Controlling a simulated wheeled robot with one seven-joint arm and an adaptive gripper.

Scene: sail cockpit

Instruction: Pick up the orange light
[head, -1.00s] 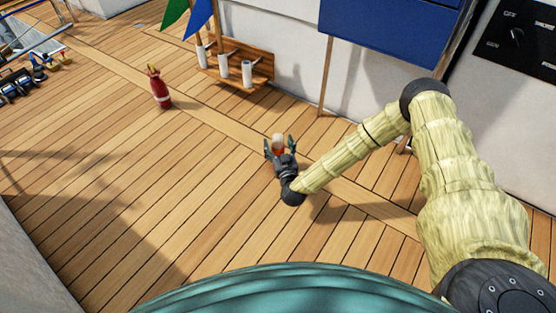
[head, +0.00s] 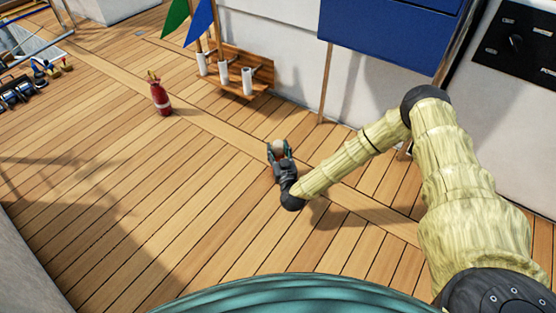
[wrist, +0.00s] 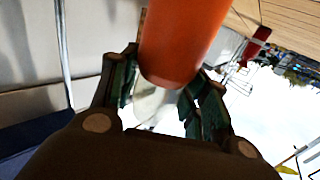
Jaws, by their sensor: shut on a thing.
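The orange light stands on the wooden deck in the middle of the head view. Its pale top (head: 277,147) shows between the fingers, and its lower part is mostly hidden by my gripper. In the wrist view its orange body (wrist: 178,40) fills the upper middle, between the two green-and-black fingers. My gripper (head: 279,153) is shut on the orange light, one finger on each side; it also shows in the wrist view (wrist: 160,88). I cannot tell whether the light is off the deck.
A red fire extinguisher (head: 160,97) stands to the left on the deck. A wooden rack (head: 236,80) with white tubes and flags is on the wall behind. A blue panel (head: 392,30) is at upper right. Deck around the light is clear.

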